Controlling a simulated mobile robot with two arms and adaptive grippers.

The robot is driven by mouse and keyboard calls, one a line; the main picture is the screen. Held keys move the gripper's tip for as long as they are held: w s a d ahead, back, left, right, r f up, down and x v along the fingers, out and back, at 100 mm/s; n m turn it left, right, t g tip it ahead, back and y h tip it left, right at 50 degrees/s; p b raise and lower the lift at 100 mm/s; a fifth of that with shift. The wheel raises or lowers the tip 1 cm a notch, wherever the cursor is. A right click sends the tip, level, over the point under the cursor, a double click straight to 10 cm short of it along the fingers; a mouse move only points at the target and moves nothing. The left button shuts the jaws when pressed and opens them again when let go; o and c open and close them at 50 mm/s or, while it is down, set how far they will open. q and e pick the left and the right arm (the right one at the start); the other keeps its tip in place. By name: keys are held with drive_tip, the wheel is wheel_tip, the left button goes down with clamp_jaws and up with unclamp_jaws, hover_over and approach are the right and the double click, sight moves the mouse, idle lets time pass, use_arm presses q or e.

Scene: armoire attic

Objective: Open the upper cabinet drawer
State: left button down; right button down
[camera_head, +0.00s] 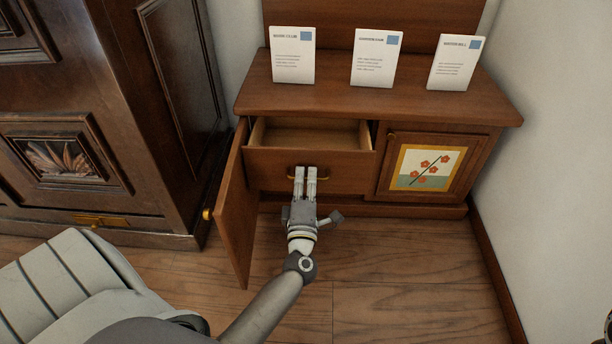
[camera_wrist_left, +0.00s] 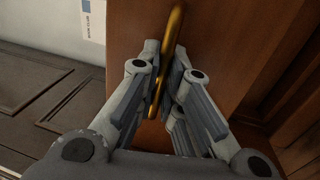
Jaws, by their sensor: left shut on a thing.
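The upper drawer (camera_head: 270,158) of the low wooden cabinet (camera_head: 375,98) is pulled partly out, and its bare wooden inside (camera_head: 310,133) shows from above. My left gripper (camera_head: 304,172) is at the middle of the drawer front, shut on the brass handle (camera_head: 322,178). In the left wrist view the handle (camera_wrist_left: 172,45) passes between the fingers of the gripper (camera_wrist_left: 165,85). The fingers hide part of the handle in the head view. My right gripper is not in view.
A cabinet door (camera_head: 236,205) with a brass knob (camera_head: 207,214) stands swung open just left of the drawer. A door with a flower picture (camera_head: 427,168) is closed on the right. Three cards (camera_head: 376,60) stand on top. A dark armoire (camera_head: 100,120) is at left. Floor (camera_head: 410,255) is clear.

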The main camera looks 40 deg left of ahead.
use_arm(q)
drive_tip(key=c, duration=1.8)
unclamp_jaws()
drive_tip(key=shift+c, duration=0.2)
drive_tip(key=v, duration=1.2)
drive_tip(key=shift+d+r, duration=0.1)
